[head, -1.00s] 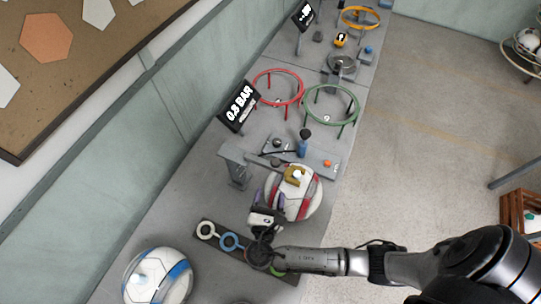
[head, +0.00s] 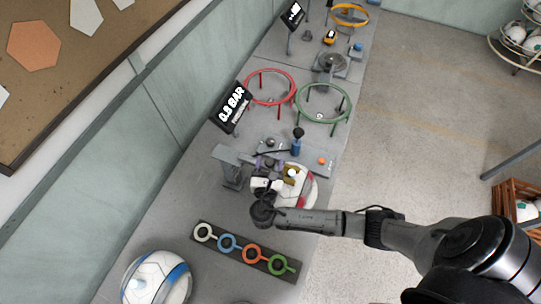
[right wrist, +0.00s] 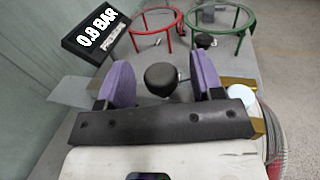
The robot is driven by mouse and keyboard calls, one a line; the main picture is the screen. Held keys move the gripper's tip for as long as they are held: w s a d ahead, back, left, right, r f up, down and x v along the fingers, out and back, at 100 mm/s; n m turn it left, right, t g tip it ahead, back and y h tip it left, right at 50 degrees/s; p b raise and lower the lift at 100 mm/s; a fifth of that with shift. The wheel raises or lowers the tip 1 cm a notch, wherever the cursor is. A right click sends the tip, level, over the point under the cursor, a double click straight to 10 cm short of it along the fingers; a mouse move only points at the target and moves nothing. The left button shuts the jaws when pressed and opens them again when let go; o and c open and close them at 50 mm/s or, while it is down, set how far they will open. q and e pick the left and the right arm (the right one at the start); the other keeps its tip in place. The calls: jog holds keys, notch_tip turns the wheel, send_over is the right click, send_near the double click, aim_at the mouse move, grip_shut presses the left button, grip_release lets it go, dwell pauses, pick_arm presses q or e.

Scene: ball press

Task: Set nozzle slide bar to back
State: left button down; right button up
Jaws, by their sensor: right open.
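My right gripper (head: 268,166) is over the near part of the press, beside the red and white ball (head: 306,190). In the right wrist view its two purple finger pads (right wrist: 158,84) are apart, with a round black knob (right wrist: 161,79) showing between or just beyond them; I cannot tell whether it is touched. A black knob (head: 270,142) also shows on the press plate in the head view. I cannot make out with certainty which part is the nozzle slide bar. A brass bracket (right wrist: 256,125) with a white cap (right wrist: 244,97) lies to the right. My left gripper is out of view.
A blue post with a black top (head: 297,147) and an orange button (head: 321,160) stand on the press plate. Red (head: 270,103) and green (head: 322,119) ring stands and the 0.8 BAR sign (head: 231,108) are behind. A strip of coloured rings (head: 240,249) lies in front.

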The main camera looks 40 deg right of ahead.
jog(key=shift+x, duration=1.4)
grip_shut()
